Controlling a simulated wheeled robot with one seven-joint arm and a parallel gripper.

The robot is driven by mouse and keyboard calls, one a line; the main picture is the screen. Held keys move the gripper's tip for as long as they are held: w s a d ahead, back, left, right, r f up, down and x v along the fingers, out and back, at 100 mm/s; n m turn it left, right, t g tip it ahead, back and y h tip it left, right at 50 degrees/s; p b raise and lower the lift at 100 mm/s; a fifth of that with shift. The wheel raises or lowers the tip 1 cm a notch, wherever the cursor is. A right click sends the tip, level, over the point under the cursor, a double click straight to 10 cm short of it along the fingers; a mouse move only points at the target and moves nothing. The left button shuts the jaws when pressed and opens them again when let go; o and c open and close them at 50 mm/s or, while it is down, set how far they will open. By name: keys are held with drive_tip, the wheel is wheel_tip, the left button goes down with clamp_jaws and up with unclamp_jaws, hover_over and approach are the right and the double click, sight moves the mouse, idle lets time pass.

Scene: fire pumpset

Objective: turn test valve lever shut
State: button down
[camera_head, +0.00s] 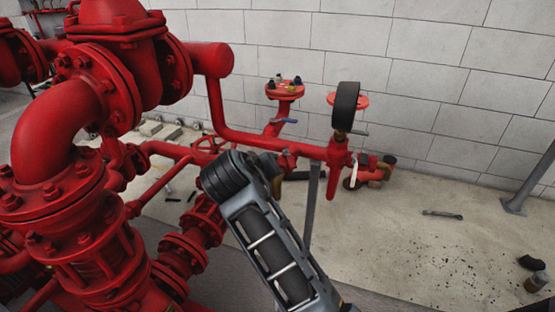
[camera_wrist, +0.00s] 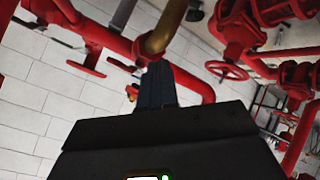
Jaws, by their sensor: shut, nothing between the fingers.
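A small blue lever (camera_head: 285,121) sits on the red branch pipe below a red flange, in the head view. A short grey lever (camera_head: 358,132) shows beside the black round gauge. I cannot tell which one is the test valve lever. In the wrist view my gripper (camera_wrist: 157,72) is shut and empty, its fingertips close under a brass-coloured fitting (camera_wrist: 167,25) on a red pipe. I cannot tell whether they touch. Red handle-like parts (camera_wrist: 86,68) hang from the pipe to the left. In the head view my arm hides my gripper.
Large red pump pipework (camera_head: 70,190) fills the left. A black gauge (camera_head: 345,106) stands above the red pipe run, near the white block wall (camera_head: 440,60). A red handwheel (camera_wrist: 228,70) is right of my gripper. Floor at right is mostly clear, with a loose tool (camera_head: 442,214).

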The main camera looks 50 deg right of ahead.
sight(289, 158)
drive_tip(key=w+a+r+m+g+y, duration=0.3)
drive_tip(key=a+r+m+g, duration=0.15)
drive_tip(key=r, duration=0.45)
drive_tip(key=shift+n, duration=0.25)
drive_tip(key=x, duration=0.3)
drive_tip(key=s+d+b+x, duration=0.1)
drive_tip(key=x, duration=0.3)
drive_tip(key=r+b+x, duration=0.1)
drive_tip(key=x, duration=0.2)
drive_tip(key=shift+s+d+f, duration=0.2)
drive_tip(key=shift+s+d, duration=0.6)
drive_tip(key=shift+d, duration=0.1)
drive_tip(key=shift+d+r, duration=0.1)
